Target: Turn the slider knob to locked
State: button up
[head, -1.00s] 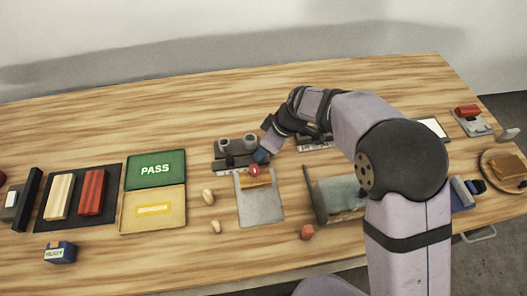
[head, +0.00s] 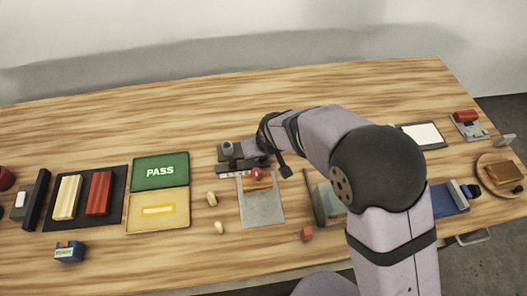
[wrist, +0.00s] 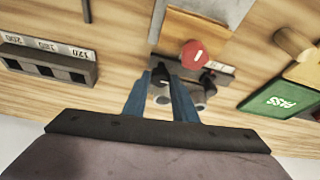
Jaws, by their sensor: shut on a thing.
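The dark fixture (head: 228,152) stands at the back middle of the table, with a grey round post (head: 227,149) on it. A red round knob (head: 256,174) is at its front; it also shows in the wrist view (wrist: 195,53). My gripper (wrist: 162,78) reaches down at the fixture. Its two blue fingers are on either side of a small dark knob (wrist: 160,75), shut on it. In the head view my wrist hides the fingertips and the right part of the fixture. I cannot read the knob's setting.
A grey plate (head: 262,208) lies in front of the fixture. Green PASS (head: 160,184) and yellow (head: 140,217) panels are to the left, with small pale pieces (head: 212,199) between. A block with numbered slots (wrist: 45,66) stands near my gripper in the wrist view.

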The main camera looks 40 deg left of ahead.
jog(key=shift+m, duration=0.7)
jog(key=o, duration=1)
jog(key=shift+s, duration=0.1)
jog(key=shift+o, duration=0.2)
jog(key=shift+r+b, duration=0.15)
jog(key=shift+b, duration=0.15)
jog(key=b+v, duration=0.1)
jog(key=v, duration=0.6)
jog(key=shift+s+b, duration=0.15)
jog(key=shift+b, duration=0.2)
jog(key=shift+a, duration=0.1)
